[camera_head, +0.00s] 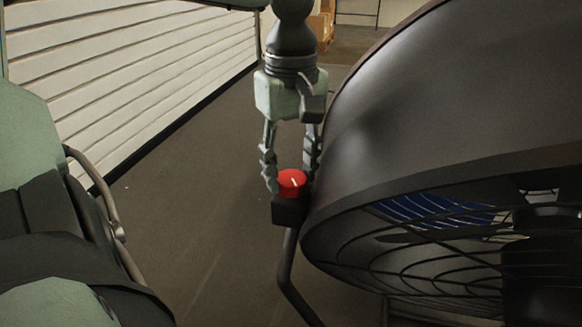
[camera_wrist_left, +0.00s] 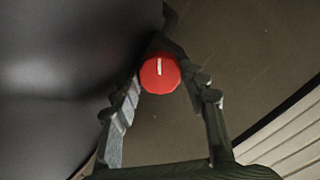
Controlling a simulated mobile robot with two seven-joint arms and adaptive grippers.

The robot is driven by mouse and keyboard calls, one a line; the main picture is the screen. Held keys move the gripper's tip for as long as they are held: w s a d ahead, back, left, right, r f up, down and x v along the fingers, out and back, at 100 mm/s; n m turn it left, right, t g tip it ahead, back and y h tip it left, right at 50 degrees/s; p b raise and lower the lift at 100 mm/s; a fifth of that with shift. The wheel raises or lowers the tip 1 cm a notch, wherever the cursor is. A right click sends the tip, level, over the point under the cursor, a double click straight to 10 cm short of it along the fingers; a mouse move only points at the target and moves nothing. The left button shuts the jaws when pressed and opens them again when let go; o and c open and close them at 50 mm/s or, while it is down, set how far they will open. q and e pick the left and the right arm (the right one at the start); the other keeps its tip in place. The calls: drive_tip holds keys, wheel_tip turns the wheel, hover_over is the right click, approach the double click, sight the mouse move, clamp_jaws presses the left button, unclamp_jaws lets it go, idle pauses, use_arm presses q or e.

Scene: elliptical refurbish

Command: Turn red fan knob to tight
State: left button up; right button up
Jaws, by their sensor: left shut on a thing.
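The red fan knob (camera_head: 291,184) has a white pointer line and sits on a small black box (camera_head: 289,211) beside the large dark fan (camera_head: 400,110). My left gripper (camera_head: 290,178) reaches down from above, with one finger on each side of the knob, shut on it. In the left wrist view the red knob (camera_wrist_left: 160,74) lies between the two fingertips of the left gripper (camera_wrist_left: 160,82), its white line pointing roughly up. The right gripper is not in view.
The fan's wire grille (camera_head: 430,240) and housing fill the right side, close to the left gripper. A bent metal tube (camera_head: 290,270) runs down from the black box. A white slatted wall (camera_head: 120,70) stands at the left. The dark floor (camera_head: 200,200) between is clear.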

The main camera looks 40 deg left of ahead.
sight(291, 178)
use_arm(q)
drive_tip(key=shift+m, duration=0.4)
drive_tip(key=o, duration=1.2)
drive_tip(key=shift+c, duration=0.2)
drive_tip(key=shift+r, duration=4)
